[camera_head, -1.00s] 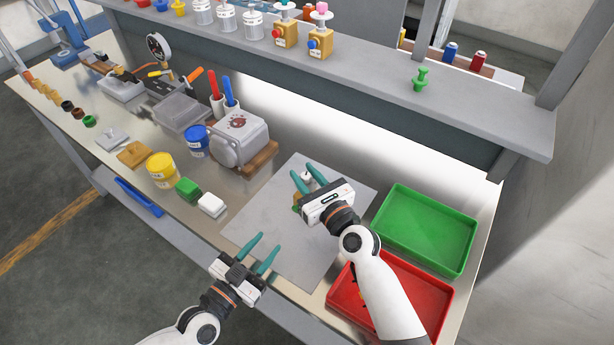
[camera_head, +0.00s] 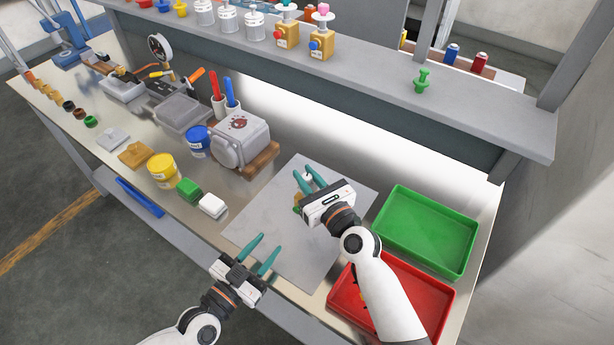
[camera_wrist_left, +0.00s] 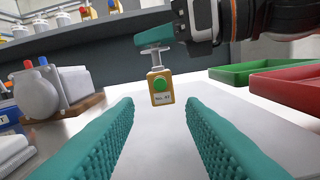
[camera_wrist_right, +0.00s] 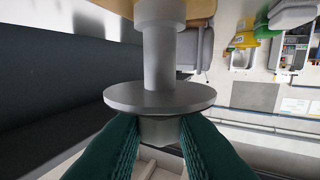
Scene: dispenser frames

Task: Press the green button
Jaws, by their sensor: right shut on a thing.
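A small yellow dispenser with a round green button (camera_wrist_left: 160,83) is over the grey sheet (camera_head: 285,255), upright in the left wrist view, the button facing that camera. I cannot tell whether its base touches the sheet. My right gripper (camera_head: 304,173) is shut on the dispenser's pale top knob (camera_wrist_right: 158,128), just past the wide grey disc (camera_wrist_right: 160,97). In the head view this gripper hides most of the dispenser (camera_head: 297,203). My left gripper (camera_head: 266,244) is open and empty near the sheet's front edge, its fingers pointing toward the dispenser with a gap between.
A green tray (camera_head: 462,265) and a red tray (camera_head: 440,318) lie right of the sheet. A grey machine on a wooden base (camera_head: 262,160) stands left of it, with white (camera_head: 212,206) and green (camera_head: 188,189) blocks nearby. A shelf (camera_head: 370,95) runs behind, holding other dispensers (camera_head: 321,45).

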